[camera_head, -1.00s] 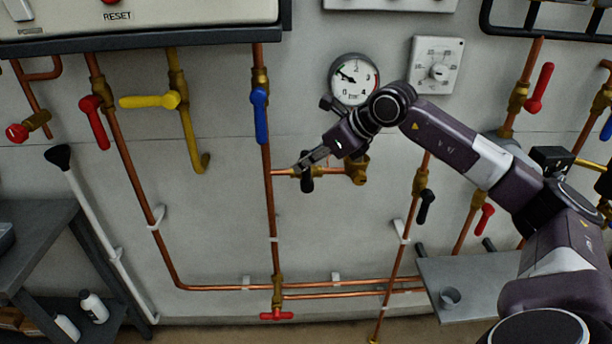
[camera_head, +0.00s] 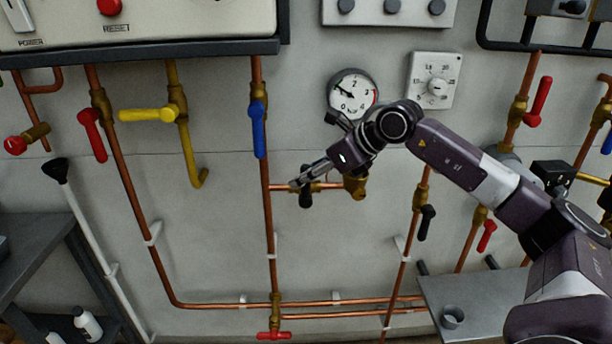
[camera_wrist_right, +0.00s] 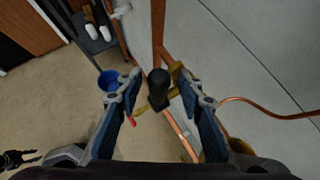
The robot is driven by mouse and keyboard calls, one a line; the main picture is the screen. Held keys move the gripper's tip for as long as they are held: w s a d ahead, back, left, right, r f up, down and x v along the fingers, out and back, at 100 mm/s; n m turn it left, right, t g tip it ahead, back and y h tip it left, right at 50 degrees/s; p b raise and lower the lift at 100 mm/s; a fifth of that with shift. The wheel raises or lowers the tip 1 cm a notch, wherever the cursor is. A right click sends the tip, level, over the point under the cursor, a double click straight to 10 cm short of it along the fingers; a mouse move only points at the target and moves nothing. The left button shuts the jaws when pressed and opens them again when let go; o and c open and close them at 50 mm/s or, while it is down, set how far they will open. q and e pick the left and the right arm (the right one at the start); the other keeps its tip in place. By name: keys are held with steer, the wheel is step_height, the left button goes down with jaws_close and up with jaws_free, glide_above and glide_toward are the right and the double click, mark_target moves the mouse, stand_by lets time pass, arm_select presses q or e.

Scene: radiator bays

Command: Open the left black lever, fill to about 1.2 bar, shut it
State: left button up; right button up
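The left black lever (camera_head: 305,200) hangs down from a brass valve on a short horizontal pipe below the gauge, pointing across that pipe. My right gripper (camera_head: 296,184) is at this valve, in front of the lever's upper part. In the right wrist view the black lever (camera_wrist_right: 158,88) shows between the two spread blue fingers (camera_wrist_right: 166,92), with a visible gap on each side. The round pressure gauge (camera_head: 353,93) is above; its needle points to the upper left, near 1, but I cannot read it exactly.
A second black lever (camera_head: 426,222) hangs on the pipe to the right. A blue lever (camera_head: 259,129) is close above left, and a red tee handle (camera_head: 273,335) sits below. A grey shelf (camera_head: 480,300) with a cup is at lower right.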

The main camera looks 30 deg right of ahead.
steer(key=v, duration=1.2)
steer(key=shift+w, duration=0.1)
stand_by(0.5)
